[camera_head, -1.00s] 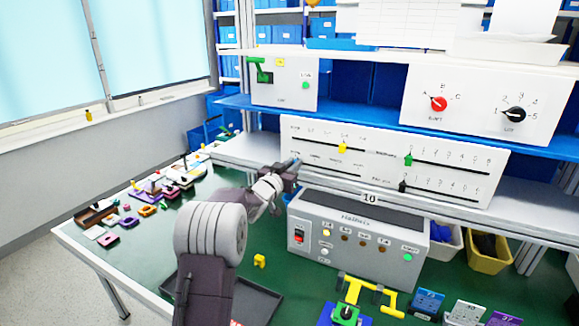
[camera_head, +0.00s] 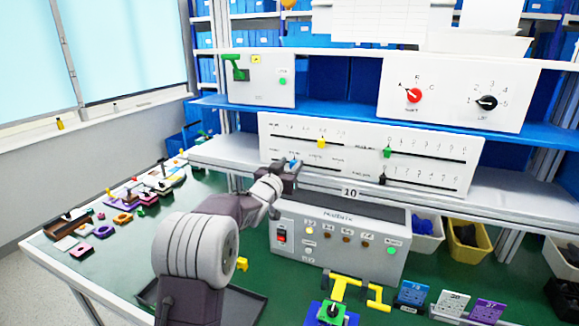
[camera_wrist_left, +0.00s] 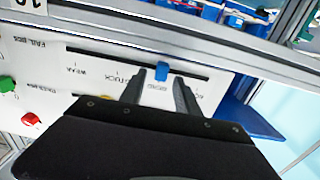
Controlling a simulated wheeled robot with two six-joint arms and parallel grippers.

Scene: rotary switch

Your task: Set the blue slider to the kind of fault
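The blue slider (camera_head: 293,162) sits in the lower left slot of the long white panel (camera_head: 440,178), next to my left gripper (camera_head: 291,171). In the left wrist view the blue slider (camera_wrist_left: 162,69) is between the two fingertips of my left gripper (camera_wrist_left: 161,78). The fingers are apart, with a visible gap on each side of the knob. Labels along its slot include WEAK and STUCK; the label between the fingers is too small to read surely. My right gripper is not in view.
A grey box with lamps (camera_head: 340,262) stands below the shelf edge. Small parts lie on the green table at left.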

